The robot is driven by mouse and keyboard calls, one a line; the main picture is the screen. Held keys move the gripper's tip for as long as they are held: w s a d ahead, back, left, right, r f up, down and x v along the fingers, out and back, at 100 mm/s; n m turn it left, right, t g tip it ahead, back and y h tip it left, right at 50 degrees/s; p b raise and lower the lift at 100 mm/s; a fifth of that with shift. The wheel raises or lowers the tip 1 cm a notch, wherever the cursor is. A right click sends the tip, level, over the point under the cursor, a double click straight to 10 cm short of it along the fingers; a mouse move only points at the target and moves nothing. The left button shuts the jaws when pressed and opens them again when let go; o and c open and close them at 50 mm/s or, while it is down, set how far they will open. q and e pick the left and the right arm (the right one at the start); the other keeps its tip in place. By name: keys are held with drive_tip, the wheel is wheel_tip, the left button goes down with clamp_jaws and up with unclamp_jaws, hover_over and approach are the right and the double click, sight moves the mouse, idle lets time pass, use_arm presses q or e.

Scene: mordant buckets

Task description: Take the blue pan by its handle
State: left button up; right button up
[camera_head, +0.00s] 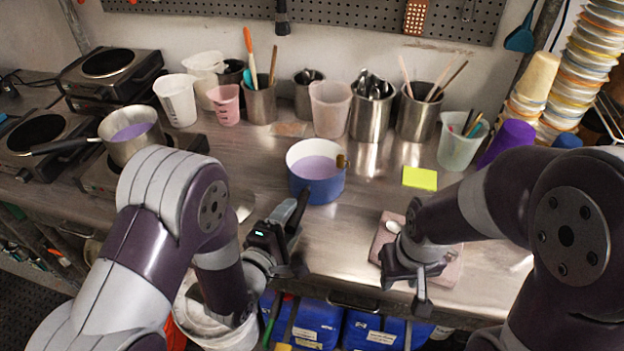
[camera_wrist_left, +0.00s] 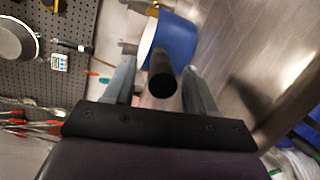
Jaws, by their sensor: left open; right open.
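The blue pan (camera_head: 318,187) stands on the steel bench, with a pale purple liquid inside and a small brass-coloured grip on its far right rim. Its dark handle (camera_head: 300,204) points toward me and to the left. In the left wrist view the blue pan (camera_wrist_left: 178,40) is ahead, and the black handle (camera_wrist_left: 162,84) shows end-on between the fingers of my left gripper (camera_wrist_left: 159,70). The fingers are open, one on each side; I cannot tell whether they touch it. My right gripper (camera_head: 405,282) is open and empty near the bench's front edge.
A steel saucepan (camera_head: 130,135) sits on a hotplate at left. Steel pots of utensils (camera_head: 372,112) and plastic jugs line the back. A yellow note (camera_head: 420,178) and a mat with a spoon (camera_head: 450,268) lie right of the pan. White bucket (camera_head: 235,335) below.

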sight(308, 193)
use_arm(q)
drive_tip(key=shift+x, duration=1.05)
drive_tip(key=shift+s, duration=0.1)
clamp_jaws()
drive_tip(key=shift+r, duration=0.15)
